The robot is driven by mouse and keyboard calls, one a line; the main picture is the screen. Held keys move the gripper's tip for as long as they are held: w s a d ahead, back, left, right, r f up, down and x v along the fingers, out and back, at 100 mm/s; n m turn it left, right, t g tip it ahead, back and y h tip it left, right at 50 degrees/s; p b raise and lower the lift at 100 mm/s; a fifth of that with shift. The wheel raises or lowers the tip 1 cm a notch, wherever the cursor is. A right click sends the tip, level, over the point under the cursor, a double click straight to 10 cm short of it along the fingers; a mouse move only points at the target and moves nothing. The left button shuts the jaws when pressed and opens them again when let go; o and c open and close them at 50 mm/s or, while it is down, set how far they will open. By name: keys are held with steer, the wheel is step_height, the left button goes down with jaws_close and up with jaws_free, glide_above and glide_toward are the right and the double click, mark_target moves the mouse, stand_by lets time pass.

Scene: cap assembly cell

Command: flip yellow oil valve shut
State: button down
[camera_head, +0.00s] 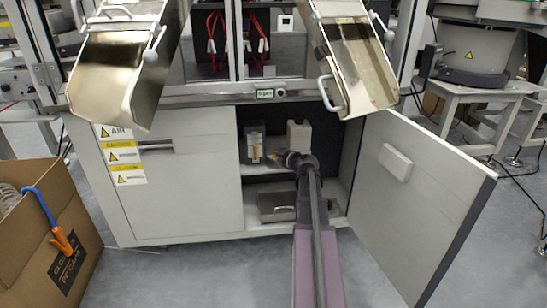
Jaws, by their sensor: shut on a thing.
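My gripper (279,157) reaches into the open cabinet (190,190) below the machine, in front of the upper shelf. It is shut at the yellow oil valve (271,156), of which only a small yellow bit shows at the fingertips. The fingers and wrist hide most of the valve, and I cannot tell how its handle is turned. My arm comes in from the bottom of the picture.
A metal box (278,206) sits below. The open cabinet door (415,205) bounds the right. A carton (45,235) stands at left.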

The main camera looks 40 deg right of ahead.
steer(key=c, duration=0.6)
jaws_free()
steer(key=shift+w+a, duration=0.1)
steer(key=shift+a, duration=0.05)
steer(key=shift+a+n+g+h+p, duration=0.1)
steer(key=shift+n+g+h+p, duration=0.25)
steer(key=shift+n+p, duration=0.2)
steer(key=p+v, duration=0.4)
steer(key=v, duration=0.9)
steer(key=shift+s, duration=0.35)
